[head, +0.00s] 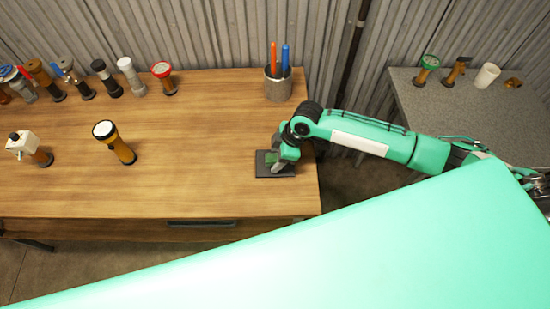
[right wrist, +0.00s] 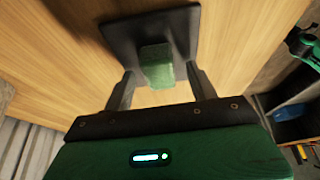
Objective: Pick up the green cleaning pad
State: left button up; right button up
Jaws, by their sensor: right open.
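The green cleaning pad (head: 271,158) lies on a dark square tray (head: 262,170) near the right end of the wooden table. In the right wrist view the pad (right wrist: 158,66) is a small green block on the dark tray (right wrist: 122,35). My right gripper (head: 279,165) is at the tray from above. In the right wrist view its two fingers (right wrist: 160,80) are open, one to each side of the pad, with gaps between them and it. In the head view the gripper partly hides the pad and tray. My left gripper is not in view.
A metal cup (head: 279,88) with orange and blue tools stands at the table's back right. Several valve-like parts line the back left. A grey table (head: 440,110) with small items is at right. The wood (head: 200,150) left of the tray is clear.

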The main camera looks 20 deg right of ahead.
jog(key=c, duration=1.1)
jog(key=shift+o, duration=0.2)
notch_tip(320, 180, up, 20)
jog(key=b, duration=0.2)
jog(key=shift+o, duration=0.7)
jog(key=shift+c, duration=0.3)
